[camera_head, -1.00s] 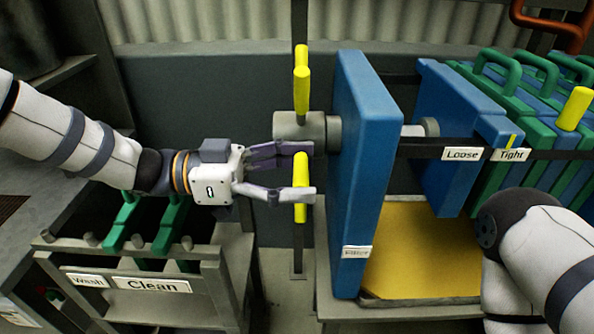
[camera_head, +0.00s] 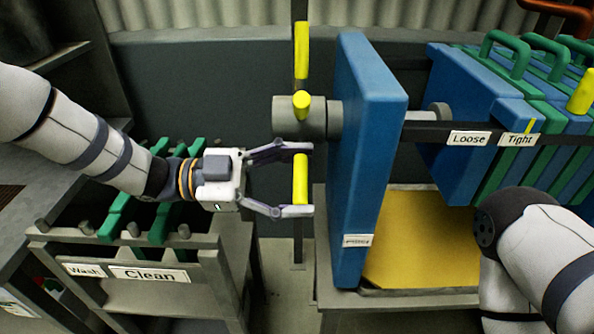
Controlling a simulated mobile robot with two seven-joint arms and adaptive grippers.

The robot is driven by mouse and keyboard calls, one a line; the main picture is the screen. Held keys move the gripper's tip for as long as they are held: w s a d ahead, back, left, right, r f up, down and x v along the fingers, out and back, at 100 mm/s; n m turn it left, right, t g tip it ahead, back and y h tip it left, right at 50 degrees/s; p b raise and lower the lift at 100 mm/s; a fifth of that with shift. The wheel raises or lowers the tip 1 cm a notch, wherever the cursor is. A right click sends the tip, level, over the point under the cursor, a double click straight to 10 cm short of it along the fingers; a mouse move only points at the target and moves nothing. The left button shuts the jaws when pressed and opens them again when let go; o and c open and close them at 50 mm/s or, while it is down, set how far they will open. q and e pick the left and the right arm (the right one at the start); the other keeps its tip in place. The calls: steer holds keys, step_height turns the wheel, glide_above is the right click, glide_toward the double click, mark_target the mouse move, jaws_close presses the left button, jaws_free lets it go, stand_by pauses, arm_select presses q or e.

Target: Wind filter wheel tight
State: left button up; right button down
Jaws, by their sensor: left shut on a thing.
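The filter wheel is a grey hub (camera_head: 298,117) with yellow-gripped spokes, left of the big blue end plate (camera_head: 366,160). One spoke with a yellow grip (camera_head: 301,50) points up, and another grip (camera_head: 301,105) faces toward me at the hub. My left gripper (camera_head: 297,180) is shut on the lower yellow grip (camera_head: 300,179), with one finger above and one below in the picture. A grey screw shaft runs from the plate to the blue pressing plate (camera_head: 459,125). My right gripper is out of view; only my right arm shows at lower right.
"Loose" (camera_head: 469,138) and "Tight" (camera_head: 518,139) labels sit on the dark rail, with a yellow mark above "Tight". Green and blue filter plates stack at right. A yellow tray (camera_head: 420,245) lies below.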

arm_select(q)
steer(key=shift+w+f+m, duration=0.35)
steer(key=shift+f+m, duration=0.45)
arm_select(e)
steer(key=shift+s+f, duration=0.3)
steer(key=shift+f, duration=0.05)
arm_select(q)
steer(key=o, duration=1.4)
steer(key=shift+f, duration=0.1)
steer(key=a, duration=0.7)
steer(key=shift+a, duration=0.25)
